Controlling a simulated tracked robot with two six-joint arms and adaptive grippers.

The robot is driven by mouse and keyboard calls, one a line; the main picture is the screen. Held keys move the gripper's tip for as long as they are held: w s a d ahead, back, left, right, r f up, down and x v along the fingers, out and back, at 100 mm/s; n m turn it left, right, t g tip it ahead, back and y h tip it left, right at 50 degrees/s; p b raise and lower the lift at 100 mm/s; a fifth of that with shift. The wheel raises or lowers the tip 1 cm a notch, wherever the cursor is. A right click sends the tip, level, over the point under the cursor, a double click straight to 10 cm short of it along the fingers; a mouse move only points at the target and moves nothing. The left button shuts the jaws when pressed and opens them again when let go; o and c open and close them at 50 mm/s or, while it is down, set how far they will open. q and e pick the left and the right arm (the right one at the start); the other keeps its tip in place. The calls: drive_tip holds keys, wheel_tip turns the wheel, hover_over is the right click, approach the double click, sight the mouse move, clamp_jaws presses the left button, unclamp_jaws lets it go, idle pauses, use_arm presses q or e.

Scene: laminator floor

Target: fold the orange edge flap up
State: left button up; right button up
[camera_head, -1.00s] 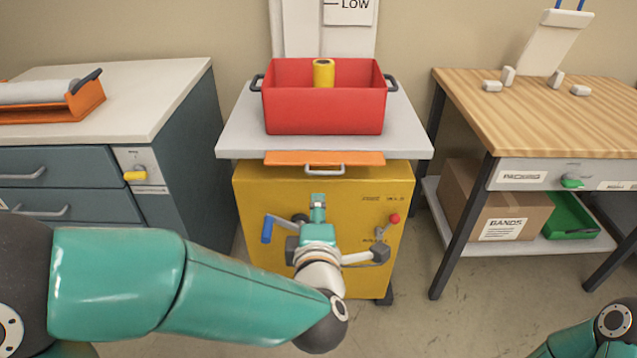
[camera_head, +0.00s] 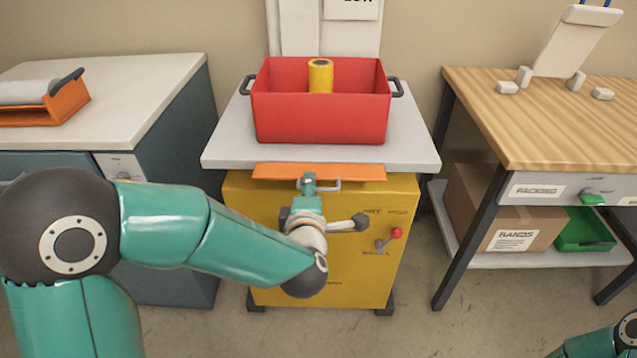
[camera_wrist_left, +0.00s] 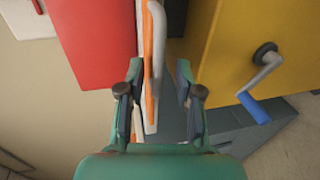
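The orange edge flap (camera_head: 350,172) hangs down along the front edge of the white top of the yellow cabinet, with a pale grey handle (camera_head: 332,185) on it. My left gripper (camera_head: 308,178) is at the flap, by the left end of the handle. In the left wrist view my left gripper (camera_wrist_left: 160,72) is open. Its fingers stand on either side of the flap's orange strip (camera_wrist_left: 149,45) and the pale handle (camera_wrist_left: 157,60), with a clear gap on the right finger's side. Contact on the left finger's side cannot be told. My right gripper is out of view.
A red bin (camera_head: 320,118) with a yellow roll (camera_head: 320,76) stands on the white top (camera_head: 225,150). The yellow cabinet (camera_head: 300,270) has a red-knobbed lever (camera_head: 390,238) and a blue-handled crank (camera_wrist_left: 255,100).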

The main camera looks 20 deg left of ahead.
use_arm(q)
drive_tip(key=shift+w, duration=0.1)
drive_tip(key=shift+d, duration=0.15)
clamp_jaws()
drive_tip(key=shift+r+p, duration=0.1)
drive_tip(key=shift+p, duration=0.45)
